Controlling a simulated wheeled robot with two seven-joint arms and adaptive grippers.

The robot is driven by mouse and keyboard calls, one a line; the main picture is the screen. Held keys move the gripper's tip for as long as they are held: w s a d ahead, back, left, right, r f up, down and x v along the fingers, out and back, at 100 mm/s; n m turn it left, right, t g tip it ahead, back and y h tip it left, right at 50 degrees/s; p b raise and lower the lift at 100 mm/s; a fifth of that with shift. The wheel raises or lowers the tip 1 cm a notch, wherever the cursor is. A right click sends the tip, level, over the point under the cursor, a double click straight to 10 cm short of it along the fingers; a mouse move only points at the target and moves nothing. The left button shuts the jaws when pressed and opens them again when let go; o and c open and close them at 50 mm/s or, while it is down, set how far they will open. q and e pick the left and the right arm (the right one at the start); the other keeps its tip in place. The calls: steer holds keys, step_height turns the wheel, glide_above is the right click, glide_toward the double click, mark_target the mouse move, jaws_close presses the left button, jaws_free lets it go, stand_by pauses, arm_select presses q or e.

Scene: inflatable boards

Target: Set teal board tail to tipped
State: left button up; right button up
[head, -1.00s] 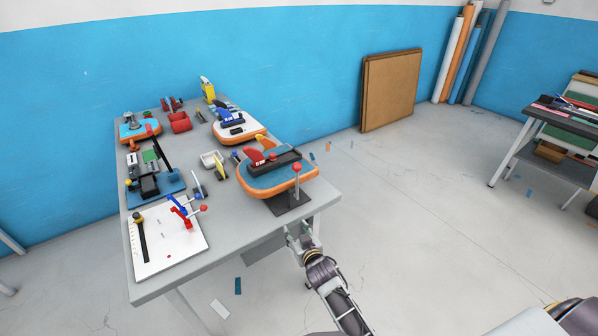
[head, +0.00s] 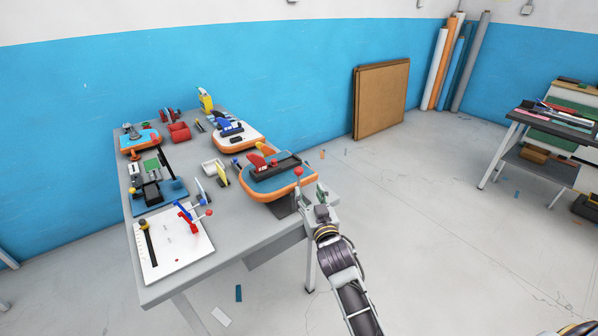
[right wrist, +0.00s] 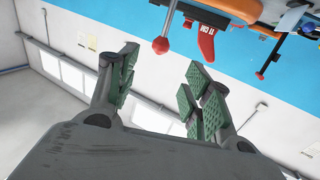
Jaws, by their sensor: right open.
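The teal board tail (head: 277,181), with an orange rim, sits on a dark stand at the table's right front. It has a red fin (head: 256,162) and a dark bar across its top. A lever with a red ball knob (head: 299,172) stands at its right side. My right gripper (head: 311,197) is open and empty, close to the knob at the table's right edge. In the right wrist view, the red knob (right wrist: 161,45) is beyond the open fingertips (right wrist: 160,82), and the red fin (right wrist: 206,42) is at upper right. My left gripper is not in view.
The grey table (head: 232,232) carries a white panel (head: 175,245) with red and blue levers, a white-topped orange-rimmed board (head: 250,140) and another orange-rimmed board (head: 130,140) behind. A brown panel (head: 381,100) leans on the wall.

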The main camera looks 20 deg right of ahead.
mark_target(300, 173)
steer(key=shift+w+d+p, duration=0.15)
steer(key=shift+w+p, duration=0.3)
steer(key=shift+w, duration=3)
steer(key=shift+w+d+p, duration=0.15)
steer(key=shift+w+p, duration=0.3)
steer(key=shift+w, duration=3)
jaws_close()
